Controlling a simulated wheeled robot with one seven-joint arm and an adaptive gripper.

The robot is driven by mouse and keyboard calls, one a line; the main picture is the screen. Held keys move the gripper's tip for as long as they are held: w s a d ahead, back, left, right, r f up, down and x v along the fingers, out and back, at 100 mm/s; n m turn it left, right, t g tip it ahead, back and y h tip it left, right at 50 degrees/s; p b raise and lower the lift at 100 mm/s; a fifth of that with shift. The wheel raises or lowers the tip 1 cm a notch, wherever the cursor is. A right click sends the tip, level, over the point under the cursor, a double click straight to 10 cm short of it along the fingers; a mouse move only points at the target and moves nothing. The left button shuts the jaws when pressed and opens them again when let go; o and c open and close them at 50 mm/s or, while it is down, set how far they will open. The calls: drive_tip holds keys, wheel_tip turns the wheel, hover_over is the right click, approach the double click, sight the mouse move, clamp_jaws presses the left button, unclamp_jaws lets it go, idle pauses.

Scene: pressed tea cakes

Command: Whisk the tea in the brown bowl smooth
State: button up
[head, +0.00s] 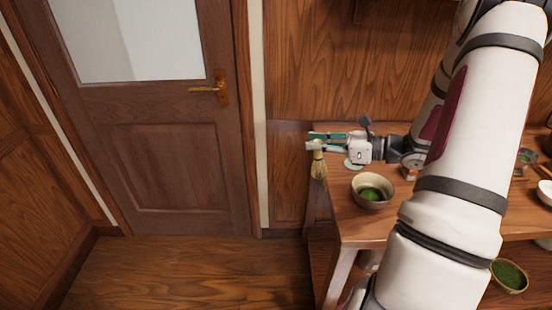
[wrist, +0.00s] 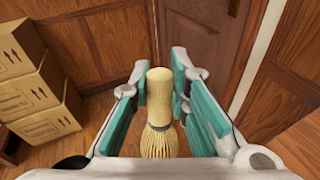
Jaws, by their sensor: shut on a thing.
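My gripper (head: 326,142) is shut on a pale bamboo whisk (head: 318,168), near the table's far left corner. The whisk hangs upright with its tines down. In the wrist view the whisk (wrist: 159,100) stands between the green finger pads of my gripper (wrist: 160,78). A beige-brown bowl (head: 357,193) with green tea inside stands on the table, right of and nearer than the whisk; the two are apart. A darker brown bowl (head: 494,275) with green contents sits lower right, partly behind my arm. I cannot tell how smooth the tea is.
The wooden table (head: 352,228) has its left edge close to the whisk. A small pale green disc (head: 353,164) lies beneath my gripper. A white bowl (head: 545,192) is at the right edge. Stacked boxes (wrist: 35,95) stand left in the wrist view. A door (head: 160,165) is left.

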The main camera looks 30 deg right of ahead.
drive_tip(key=s+d+r+m+t+h+p, duration=0.1)
drive_tip(key=s+d+r+h, duration=0.15)
drive_tip(key=s+d, duration=0.25)
drive_tip(key=s+d+r+m+t+h, duration=0.1)
drive_tip(key=s+d+r+m, duration=0.1)
drive_tip(key=s+d+r, duration=0.3)
wheel_tip(320, 180, down, 12)
drive_tip(key=b, duration=0.6)
drive_tip(key=shift+s+d+f, duration=0.2)
drive_tip(key=shift+s+d, duration=0.1)
drive_tip(key=shift+s, duration=0.15)
drive_tip(key=shift+p, duration=2.25)
